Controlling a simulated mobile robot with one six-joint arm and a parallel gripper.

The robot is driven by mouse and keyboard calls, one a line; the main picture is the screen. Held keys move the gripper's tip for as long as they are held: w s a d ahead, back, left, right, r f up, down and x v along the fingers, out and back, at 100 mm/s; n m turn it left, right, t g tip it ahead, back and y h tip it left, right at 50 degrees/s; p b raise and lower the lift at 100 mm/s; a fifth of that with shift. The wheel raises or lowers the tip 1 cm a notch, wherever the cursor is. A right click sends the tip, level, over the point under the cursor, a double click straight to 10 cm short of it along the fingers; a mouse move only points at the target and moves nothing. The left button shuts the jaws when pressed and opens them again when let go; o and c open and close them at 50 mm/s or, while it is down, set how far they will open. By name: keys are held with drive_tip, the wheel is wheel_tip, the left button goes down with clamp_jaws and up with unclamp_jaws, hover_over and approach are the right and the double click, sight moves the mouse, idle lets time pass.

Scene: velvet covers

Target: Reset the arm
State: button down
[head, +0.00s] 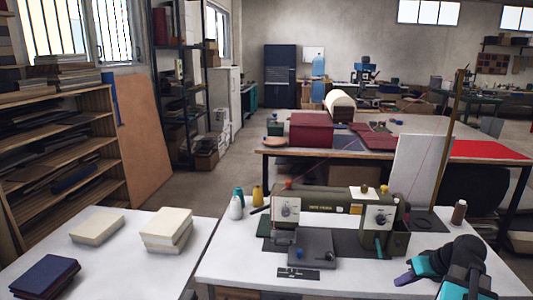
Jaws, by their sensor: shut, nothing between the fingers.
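My arm is folded low at the bottom right, in black and teal, in front of the white sewing table (225,262). My gripper (404,279) is at the arm's left end, with a purple tip, over the table's front right part. It is shut and nothing shows in it. It is to the right of a small black plate (298,274) and in front of the olive-green sewing machine (335,200), apart from both. The lower part of my arm is cut off by the frame edge.
A brown thread spool (459,212) and a tall wooden post (449,140) stand to the right. Books (167,229) lie on a left table.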

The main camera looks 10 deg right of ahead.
drive_tip(key=s+a+f+n+g+y, duration=0.25)
drive_tip(key=a+f+g, duration=0.45)
drive_tip(key=a+f, duration=2.05)
drive_tip(key=s+a+f+n+g+h, duration=0.1)
drive_tip(key=s+a+f+n+g, duration=0.15)
drive_tip(key=s+a+f, duration=0.75)
drive_tip(key=s+d+f+m+g+h, duration=0.2)
drive_tip(key=s+f+m+h, duration=0.2)
drive_tip(key=s+f, duration=0.4)
drive_tip(key=s, duration=0.3)
drive_tip(key=shift+f, duration=0.15)
drive_tip(key=shift+s+d, duration=0.1)
drive_tip(key=shift+s, duration=0.05)
